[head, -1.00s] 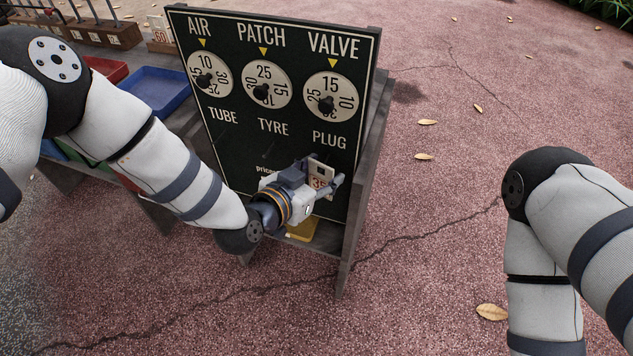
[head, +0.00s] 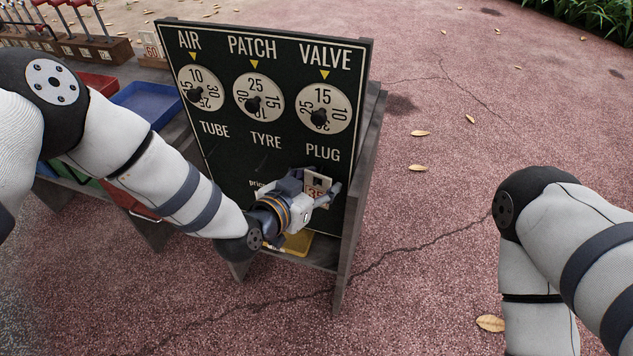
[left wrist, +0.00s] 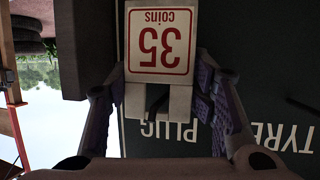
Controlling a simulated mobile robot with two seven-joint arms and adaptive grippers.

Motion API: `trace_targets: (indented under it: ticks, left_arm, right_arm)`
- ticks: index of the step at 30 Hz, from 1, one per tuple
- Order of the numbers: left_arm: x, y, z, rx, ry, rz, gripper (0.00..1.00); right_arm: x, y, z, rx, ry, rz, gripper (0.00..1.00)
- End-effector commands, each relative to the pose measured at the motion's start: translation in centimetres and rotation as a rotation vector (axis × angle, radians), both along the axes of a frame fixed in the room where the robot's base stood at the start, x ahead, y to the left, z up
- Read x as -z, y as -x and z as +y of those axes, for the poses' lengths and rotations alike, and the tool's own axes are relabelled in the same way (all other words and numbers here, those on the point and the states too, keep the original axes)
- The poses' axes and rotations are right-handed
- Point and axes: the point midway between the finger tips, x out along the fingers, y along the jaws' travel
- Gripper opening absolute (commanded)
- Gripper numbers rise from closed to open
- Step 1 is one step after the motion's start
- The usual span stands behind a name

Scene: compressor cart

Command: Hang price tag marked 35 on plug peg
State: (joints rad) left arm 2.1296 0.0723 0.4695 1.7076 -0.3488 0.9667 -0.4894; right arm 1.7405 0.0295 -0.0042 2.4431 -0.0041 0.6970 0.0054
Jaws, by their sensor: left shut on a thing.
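My left gripper (head: 322,191) is shut on the price tag marked 35 (left wrist: 160,40), a pale tag with a red border and the word coins. The head view shows the tag (head: 318,182) in front of the dark board, just below the PLUG label (head: 322,152). In the left wrist view, upside down, a dark bar shows at the gap in the tag's top part, near the PLUG lettering (left wrist: 170,131). This may be the plug peg; I cannot tell whether it passes through the gap. My right gripper is out of view.
The black price board (head: 225,150) has three dials under AIR, PATCH and VALVE. A dark peg (left wrist: 300,104) stands by TYRE in the left wrist view. A yellow tray (head: 297,243) lies under the board; a blue tray (head: 150,100) is at left. Open ground lies right.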

Motion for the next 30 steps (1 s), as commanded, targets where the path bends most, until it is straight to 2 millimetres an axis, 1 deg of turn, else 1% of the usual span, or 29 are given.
trace_targets:
  ticks: [1, 2, 3, 4, 13, 16, 17, 20, 24, 27, 30]
  left_arm:
    - [-0.4, -0.2, -0.3, 0.004, 0.004, -0.011, 0.54]
    - [-0.5, -0.2, -0.3, 0.003, 0.004, -0.012, 0.61]
    - [-0.5, -0.2, -0.2, 0.002, 0.004, -0.012, 0.70]
    - [-0.5, -0.2, -0.2, 0.002, 0.004, -0.012, 0.75]
    - [-0.3, -0.2, 0.0, 0.000, 0.002, -0.008, 0.75]
    - [-0.5, 0.4, 0.3, 0.000, 0.001, -0.006, 0.75]
    - [-0.7, 0.7, 0.5, 0.000, 0.001, -0.006, 0.75]
    - [-1.6, 2.6, 1.8, 0.001, 0.001, -0.005, 0.75]
    - [-3.1, 5.7, 3.7, 0.002, 0.002, -0.006, 0.75]
    - [-4.0, 7.4, 4.8, 0.001, 0.002, -0.007, 0.75]
    - [-4.6, 8.6, 5.6, 0.002, 0.001, -0.008, 0.75]
  right_arm:
    - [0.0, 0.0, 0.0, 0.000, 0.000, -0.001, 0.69]
    - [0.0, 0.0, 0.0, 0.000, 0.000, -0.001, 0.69]
    - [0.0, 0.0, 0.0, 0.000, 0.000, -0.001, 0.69]
    - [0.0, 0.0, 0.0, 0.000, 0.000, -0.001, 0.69]
    - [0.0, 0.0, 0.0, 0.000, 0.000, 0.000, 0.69]
    - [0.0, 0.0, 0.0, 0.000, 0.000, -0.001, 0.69]
    - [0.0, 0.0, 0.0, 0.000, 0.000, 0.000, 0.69]
    - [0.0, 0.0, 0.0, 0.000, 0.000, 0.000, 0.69]
    - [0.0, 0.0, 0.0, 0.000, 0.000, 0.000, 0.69]
    - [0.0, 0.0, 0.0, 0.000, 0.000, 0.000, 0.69]
    - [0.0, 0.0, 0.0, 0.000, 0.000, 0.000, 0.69]
